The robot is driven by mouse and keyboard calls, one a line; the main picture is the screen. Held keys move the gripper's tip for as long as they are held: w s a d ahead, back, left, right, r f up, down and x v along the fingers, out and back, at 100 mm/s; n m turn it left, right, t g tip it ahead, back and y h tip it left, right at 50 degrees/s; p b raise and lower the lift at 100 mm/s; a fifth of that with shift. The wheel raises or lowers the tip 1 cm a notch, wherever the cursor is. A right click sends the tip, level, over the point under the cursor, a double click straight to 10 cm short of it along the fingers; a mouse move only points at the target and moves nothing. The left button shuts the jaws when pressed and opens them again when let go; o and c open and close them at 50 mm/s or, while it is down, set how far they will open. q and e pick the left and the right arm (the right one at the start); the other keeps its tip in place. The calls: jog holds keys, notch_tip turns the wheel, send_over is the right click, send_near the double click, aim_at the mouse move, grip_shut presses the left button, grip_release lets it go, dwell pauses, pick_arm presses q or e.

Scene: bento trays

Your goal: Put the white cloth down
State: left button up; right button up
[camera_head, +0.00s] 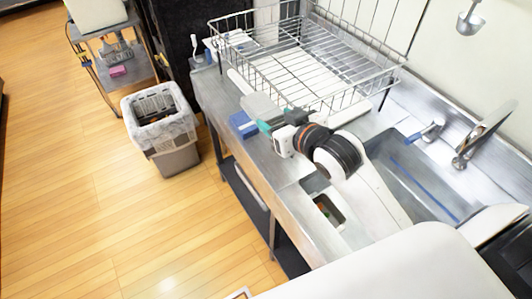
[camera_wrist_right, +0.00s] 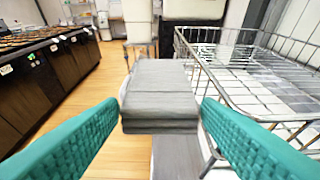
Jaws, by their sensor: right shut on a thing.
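The cloth (camera_head: 260,105) looks pale grey and folded, and sits at the end of my right gripper over the counter's left part. My right gripper (camera_head: 272,119) is shut on it, with teal fingers. In the right wrist view the cloth (camera_wrist_right: 160,95) is a thick folded block between the two teal fingertips (camera_wrist_right: 160,118), and it hides part of what lies beyond. I cannot tell whether its underside touches the counter. My left gripper is not in view.
A wire dish rack (camera_head: 305,60) stands close behind the cloth. A blue block (camera_head: 243,124) lies beside my right gripper on the steel counter (camera_head: 212,92). A sink (camera_head: 420,180) is at the right. A lined bin (camera_head: 172,158) stands on the floor at the left.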

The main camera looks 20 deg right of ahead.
notch_tip(320, 180, up, 6)
send_over(280, 174)
jog(key=shift+w+r, duration=0.15)
notch_tip(280, 174, down, 23)
jog(key=shift+f, duration=0.2)
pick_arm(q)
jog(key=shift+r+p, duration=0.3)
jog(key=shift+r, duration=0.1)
pick_arm(e)
jog(key=shift+f, duration=2.15)
jog(key=shift+f, duration=0.1)
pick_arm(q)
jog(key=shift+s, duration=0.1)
pick_arm(e)
jog(key=o, duration=0.8)
jog(key=shift+s, duration=0.25)
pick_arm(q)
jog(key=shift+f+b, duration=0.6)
pick_arm(e)
jog(key=v, duration=1.1)
jog(key=shift+s+r, duration=0.15)
jog(key=shift+r, duration=0.15)
